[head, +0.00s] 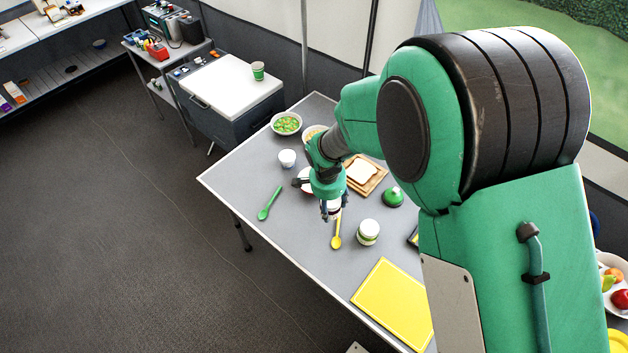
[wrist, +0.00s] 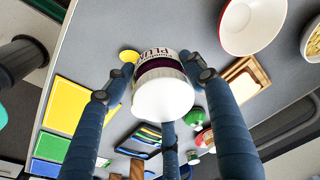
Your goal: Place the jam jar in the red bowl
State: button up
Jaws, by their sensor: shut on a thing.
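The jam jar (wrist: 162,85) has a white lid, a dark purple band and a label reading "PLUM". In the wrist view my gripper (wrist: 163,82) is shut around it. In the head view my gripper (head: 331,210) is over the table, with the jar mostly hidden by it. The red bowl, white inside, shows at the upper right of the wrist view (wrist: 252,25), apart from the jar. In the head view the bowl (head: 302,178) is just left of my gripper and partly hidden behind it. The bowl's visible inside is empty.
On the grey table (head: 244,180) are a green spoon (head: 268,204), a yellow spoon (head: 337,234), a lidded jar (head: 368,231), a green cone-shaped thing (head: 393,197), bread on a wooden board (head: 377,184), a white cup (head: 287,158) and a yellow board (head: 393,303).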

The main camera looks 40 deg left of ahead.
jog(key=shift+w+a, duration=0.1)
jog(key=w+a+f+b, duration=0.1)
jog(key=w+a+b, duration=0.1)
jog(key=w+a, duration=0.8)
jog(key=shift+a+f, duration=0.25)
jog(key=shift+a, duration=0.9)
jog(key=shift+f+b, duration=0.5)
jog(key=shift+f, duration=1.25)
jog(key=shift+f, duration=0.5)
jog(key=o, duration=1.4)
jog(key=shift+s, duration=0.1)
jog(key=shift+r, duration=0.15)
